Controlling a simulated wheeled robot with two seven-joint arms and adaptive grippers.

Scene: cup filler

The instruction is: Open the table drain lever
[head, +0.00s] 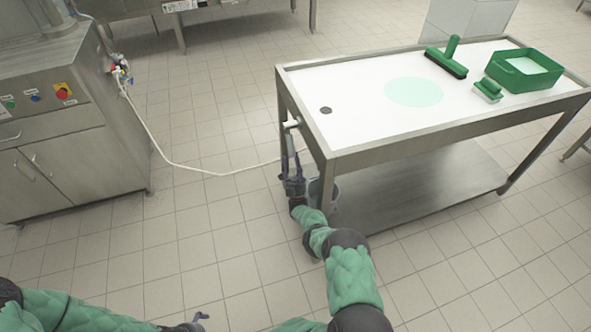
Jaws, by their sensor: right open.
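The metal table (420,133) stands at the right, with a dark drain hole (326,110) near the left end of its white top. A small pale lever-like part (291,124) sticks out below the table's left edge; I take it to be the drain lever, but it is too small to tell its position clearly. My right gripper (289,153) points up beside the left table leg, open, with its fingers just below this part. I cannot tell whether they touch it. My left gripper (201,317) shows only partly at the bottom edge, and its fingers are unclear.
A bucket (322,192) stands behind my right wrist by the table leg. A green squeegee (447,60), a green brush (488,90) and a green tub (524,70) lie on the top. A pale hose (180,164) runs from the steel machine (70,125) at the left.

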